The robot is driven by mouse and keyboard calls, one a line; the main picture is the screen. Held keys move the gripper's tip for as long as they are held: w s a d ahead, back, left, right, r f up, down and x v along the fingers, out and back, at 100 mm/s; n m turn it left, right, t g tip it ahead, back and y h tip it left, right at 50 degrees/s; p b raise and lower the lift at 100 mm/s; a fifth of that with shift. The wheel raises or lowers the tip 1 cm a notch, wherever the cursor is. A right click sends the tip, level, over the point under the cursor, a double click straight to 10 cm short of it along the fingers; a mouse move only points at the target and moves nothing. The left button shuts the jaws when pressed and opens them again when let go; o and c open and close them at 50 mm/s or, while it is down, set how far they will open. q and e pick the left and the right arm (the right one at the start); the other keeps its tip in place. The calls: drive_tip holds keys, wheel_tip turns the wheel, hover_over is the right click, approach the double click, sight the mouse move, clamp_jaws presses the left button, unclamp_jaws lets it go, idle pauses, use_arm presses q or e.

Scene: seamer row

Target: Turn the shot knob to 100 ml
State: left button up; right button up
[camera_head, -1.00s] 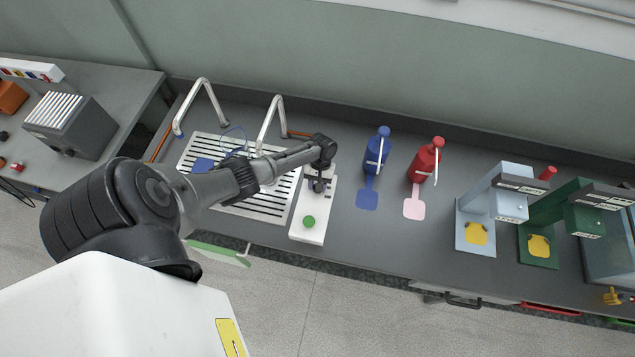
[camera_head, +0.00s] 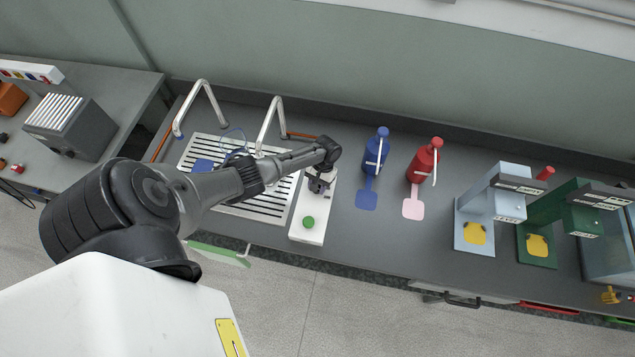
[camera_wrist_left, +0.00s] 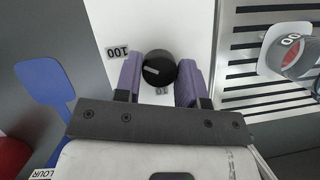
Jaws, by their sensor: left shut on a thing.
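The shot knob (camera_wrist_left: 159,69) is a round black knob with a short pale line on its face, on a white panel. In the left wrist view a "100" label (camera_wrist_left: 117,52) sits to its upper left and a smaller label, partly hidden, just below it. The pale line lies on the knob's left side, roughly on the side of the "100" label. My left gripper (camera_wrist_left: 160,82) has its two purple fingers shut on the knob, one on each side. In the head view the gripper (camera_head: 318,184) is over the white unit (camera_head: 308,232), and my wrist hides the knob.
A green button (camera_head: 309,222) is on the white unit's near end. A slatted drip tray (camera_head: 245,208) with bent metal pipes lies left. A blue bottle (camera_head: 375,158) and a red bottle (camera_head: 424,163) stand right. Beyond them are light blue and green machines (camera_head: 475,220).

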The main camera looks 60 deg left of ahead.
use_arm(q)
drive_tip(key=o, duration=0.9)
drive_tip(key=shift+o, duration=0.2)
drive_tip(key=v, duration=1.3)
drive_tip(key=shift+r+p, duration=0.35)
drive_tip(key=shift+w, duration=0.1)
